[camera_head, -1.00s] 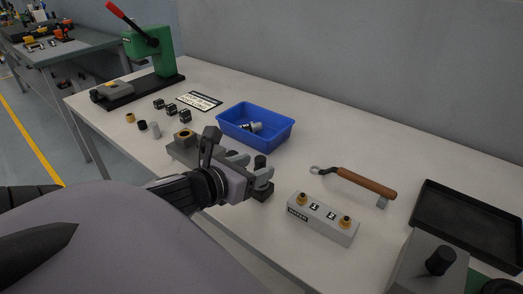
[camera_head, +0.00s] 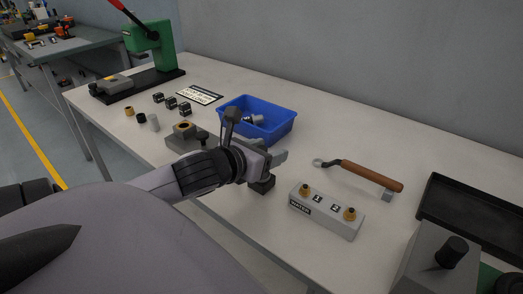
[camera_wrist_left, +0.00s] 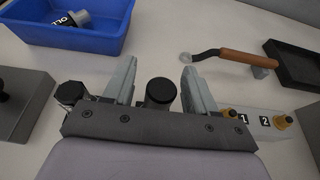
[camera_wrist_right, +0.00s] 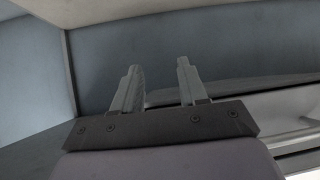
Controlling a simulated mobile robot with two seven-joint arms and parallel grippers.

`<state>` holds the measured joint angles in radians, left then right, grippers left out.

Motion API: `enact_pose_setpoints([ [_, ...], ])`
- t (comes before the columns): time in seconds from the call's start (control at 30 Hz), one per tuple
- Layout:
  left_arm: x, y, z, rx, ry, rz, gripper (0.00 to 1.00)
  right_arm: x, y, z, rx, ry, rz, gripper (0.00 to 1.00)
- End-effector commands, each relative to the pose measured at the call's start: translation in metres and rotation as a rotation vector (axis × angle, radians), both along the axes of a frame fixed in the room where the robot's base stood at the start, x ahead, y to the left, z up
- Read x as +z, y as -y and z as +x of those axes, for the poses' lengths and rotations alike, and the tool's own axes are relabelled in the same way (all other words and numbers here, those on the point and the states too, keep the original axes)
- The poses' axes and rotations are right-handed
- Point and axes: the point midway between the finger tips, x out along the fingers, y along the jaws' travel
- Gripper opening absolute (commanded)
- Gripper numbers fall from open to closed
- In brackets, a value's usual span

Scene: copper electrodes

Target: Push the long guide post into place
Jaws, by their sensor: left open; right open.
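A post with a round black top (camera_wrist_left: 160,92) stands between the fingers of my left gripper (camera_wrist_left: 158,85) in the left wrist view. The fingers lie on either side of it with visible gaps. I cannot tell how deep the post sits. In the head view my left gripper (camera_head: 270,160) is open and hides most of the post; a dark block (camera_head: 262,185) shows just below it. A grey block with a brass ring (camera_head: 184,128) stands to the left. My right gripper (camera_wrist_right: 158,85) is open and empty, seen only in the right wrist view.
A blue bin (camera_head: 282,130) stands behind the left gripper. A grey block labelled 1 and 2 (camera_head: 325,212), a wooden-handled tool (camera_head: 368,177) and a black tray (camera_head: 470,215) lie to the right. A green press (camera_head: 155,50) stands far left.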

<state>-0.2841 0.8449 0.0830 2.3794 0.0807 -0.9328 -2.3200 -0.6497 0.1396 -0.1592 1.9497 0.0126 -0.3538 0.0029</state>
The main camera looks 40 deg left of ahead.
Motion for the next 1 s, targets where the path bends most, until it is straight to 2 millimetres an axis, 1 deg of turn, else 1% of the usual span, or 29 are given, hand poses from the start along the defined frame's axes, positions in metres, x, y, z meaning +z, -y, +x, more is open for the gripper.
enact_pose_setpoints([
  [0.07,0.0,0.0,0.0,0.0,0.0,0.0,0.56,0.0,0.0,0.0,0.0,0.001,0.0,0.43],
  [0.1,0.0,0.0,0.0,0.0,0.0,0.0,0.53,0.0,0.0,0.0,0.0,0.001,0.0,0.43],
  [0.17,0.0,0.0,0.0,0.0,0.0,0.0,0.34,0.0,0.0,0.0,0.0,0.001,0.0,0.43],
  [0.2,0.0,0.0,0.0,0.0,0.0,0.0,0.21,0.0,0.0,0.0,0.0,0.001,0.0,0.43],
  [0.27,0.0,0.0,0.0,0.0,0.0,0.0,0.01,0.0,0.0,0.0,0.0,0.001,0.0,0.43],
  [0.67,0.005,0.0,0.0,-0.001,0.005,0.002,0.0,0.001,0.0,0.0,0.0,0.001,0.0,0.43],
  [0.77,0.012,0.0,0.0,0.0,0.007,0.004,0.0,0.003,0.0,0.0,0.0,0.001,0.0,0.43],
  [0.87,0.023,0.0,0.001,-0.002,0.007,0.006,0.0,0.007,0.0,0.0,0.0,0.001,0.0,0.43],
  [1.0,0.046,0.0,0.001,-0.002,0.008,0.008,0.0,0.013,0.0,0.0,0.0,0.001,0.0,0.43],
])
